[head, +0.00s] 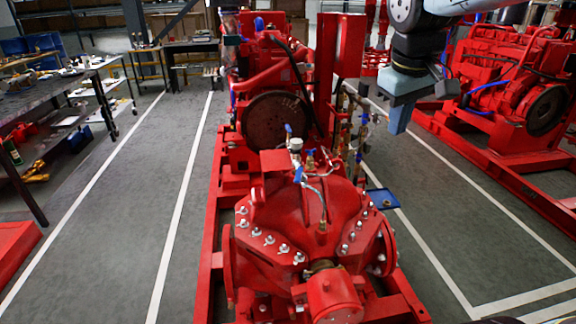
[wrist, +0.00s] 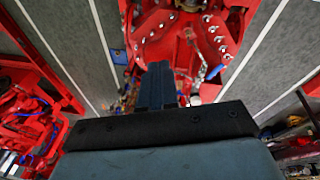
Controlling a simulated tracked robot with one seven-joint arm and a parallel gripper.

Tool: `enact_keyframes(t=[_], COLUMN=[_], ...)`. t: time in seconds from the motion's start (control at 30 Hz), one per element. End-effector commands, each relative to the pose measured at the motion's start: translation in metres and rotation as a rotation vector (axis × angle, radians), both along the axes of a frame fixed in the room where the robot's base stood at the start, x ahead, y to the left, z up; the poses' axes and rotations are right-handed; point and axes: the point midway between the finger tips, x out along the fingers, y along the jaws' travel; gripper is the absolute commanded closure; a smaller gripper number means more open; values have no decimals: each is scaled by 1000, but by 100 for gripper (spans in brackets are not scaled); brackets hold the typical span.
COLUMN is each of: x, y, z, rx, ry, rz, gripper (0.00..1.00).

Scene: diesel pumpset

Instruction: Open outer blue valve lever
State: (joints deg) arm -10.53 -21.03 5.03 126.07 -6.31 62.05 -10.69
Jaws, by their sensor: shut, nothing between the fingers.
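Small blue valve levers show on the red pumpset in the head view. One upper blue lever (head: 288,128) stands near a white-capped fitting, and a lower blue lever (head: 298,174) is tilted above the pump casing. More small blue handles (head: 364,118) sit on the piping to the right. I cannot tell which is the outer one. In the wrist view a blue lever (wrist: 216,71) shows right of my fingers. My gripper (head: 398,118) hangs up and right of the levers, apart from them. In the wrist view its fingers (wrist: 157,82) are together and empty.
The red pump casing (head: 300,222) with bolted flanges fills the front middle. A tall red panel (head: 340,70) stands behind the piping. A blue tray (head: 383,198) lies at the pump's right. Another red engine (head: 515,75) is at right, a workbench (head: 60,85) at left. Grey floor lanes are clear.

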Motion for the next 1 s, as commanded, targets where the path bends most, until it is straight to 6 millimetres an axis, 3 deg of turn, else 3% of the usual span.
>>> enact_keyframes(t=[0.2, 0.5, 0.8, 1.0], x=[45, 95, 127, 137], y=[51, 131, 222, 272], z=[-4, -24, -61, -88], rx=[-93, -211, -316, -368], ry=[104, 237, 367, 437], rz=[201, 466, 726, 861], gripper=[100, 100, 100, 100])
